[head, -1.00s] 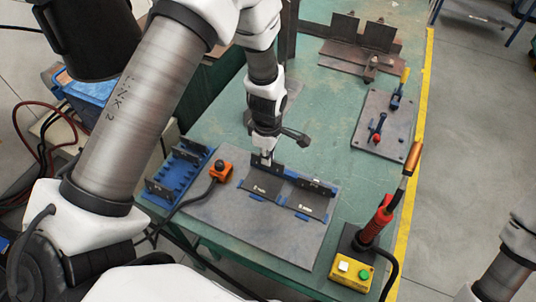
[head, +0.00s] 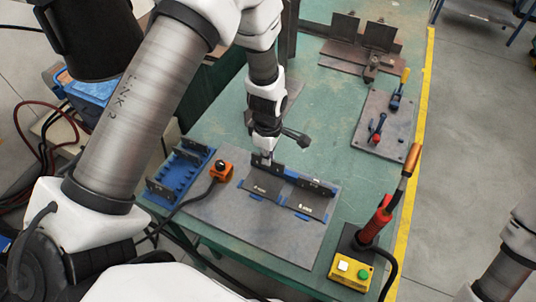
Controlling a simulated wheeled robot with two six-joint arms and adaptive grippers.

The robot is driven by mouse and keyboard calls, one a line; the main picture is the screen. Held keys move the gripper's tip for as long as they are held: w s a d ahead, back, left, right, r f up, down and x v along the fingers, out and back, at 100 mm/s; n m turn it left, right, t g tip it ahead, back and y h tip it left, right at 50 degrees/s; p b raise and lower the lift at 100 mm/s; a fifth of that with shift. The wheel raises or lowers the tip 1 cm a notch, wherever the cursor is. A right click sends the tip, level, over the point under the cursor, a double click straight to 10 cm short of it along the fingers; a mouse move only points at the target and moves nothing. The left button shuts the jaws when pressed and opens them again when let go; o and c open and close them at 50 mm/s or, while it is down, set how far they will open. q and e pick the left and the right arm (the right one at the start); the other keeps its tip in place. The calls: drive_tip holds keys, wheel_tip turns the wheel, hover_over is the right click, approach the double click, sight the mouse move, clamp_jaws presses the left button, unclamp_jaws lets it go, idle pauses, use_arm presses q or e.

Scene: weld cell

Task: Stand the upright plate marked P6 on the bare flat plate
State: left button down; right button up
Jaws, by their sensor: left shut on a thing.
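My left gripper (head: 267,153) points down over the grey fixture board and is shut on a dark upright plate (head: 275,167). The held plate stands roughly upright at the rear edge of the left dark flat plate (head: 262,187). I cannot tell whether the two touch, and its marking is too small to read. The right flat plate (head: 308,202) has another dark upright plate (head: 312,184) along its rear edge. My right gripper is out of view.
A blue rack (head: 172,192) with dark plates stands at the left, near an orange box (head: 221,170) with a cable. A red torch (head: 376,222) and a yellow button box (head: 350,273) are at the right front. A clamp board (head: 385,135) lies behind right.

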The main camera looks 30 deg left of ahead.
sight(268, 168)
use_arm(q)
drive_tip(key=shift+f, duration=0.25)
drive_tip(key=shift+f+b, duration=0.55)
drive_tip(key=shift+f, duration=0.2)
drive_tip(key=shift+f, duration=0.15)
drive_tip(key=shift+f, duration=0.15)
drive_tip(key=shift+f, duration=0.3)
drive_tip(key=shift+f, duration=0.2)
idle(0.9)
drive_tip(key=c, duration=1.2)
unclamp_jaws()
drive_tip(key=shift+r, duration=0.1)
